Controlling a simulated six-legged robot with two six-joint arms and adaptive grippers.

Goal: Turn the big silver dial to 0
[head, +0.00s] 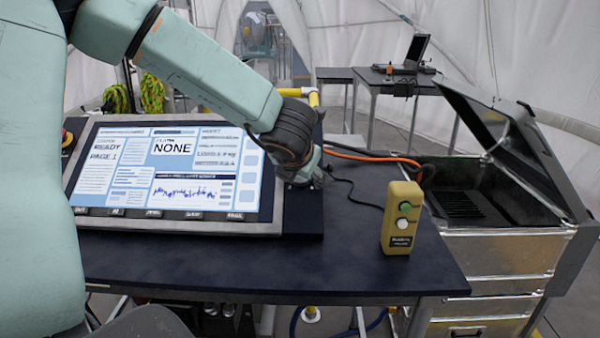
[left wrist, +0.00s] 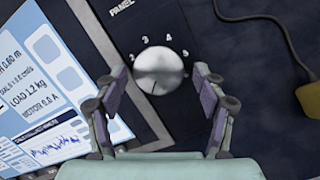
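The big silver dial (left wrist: 158,68) sits on a dark panel (left wrist: 188,14) in the left wrist view. The numbers 2, 3, 4 and 5 show around its upper edge; I cannot make out a 0. A small dark mark shows near its lower rim. My left gripper (left wrist: 162,78) is open, with one finger on each side of the dial and gaps between the fingers and the dial. In the head view, the left gripper (head: 302,178) is at the right end of the console and hides the dial. My right gripper is not in view.
A console screen (head: 165,165) reading NONE stands left of the gripper. A yellow control box (head: 402,218) with two buttons stands on the dark table (head: 280,275), to the right. An open metal crate (head: 500,255) stands beyond the table's right edge. Cables run behind the box.

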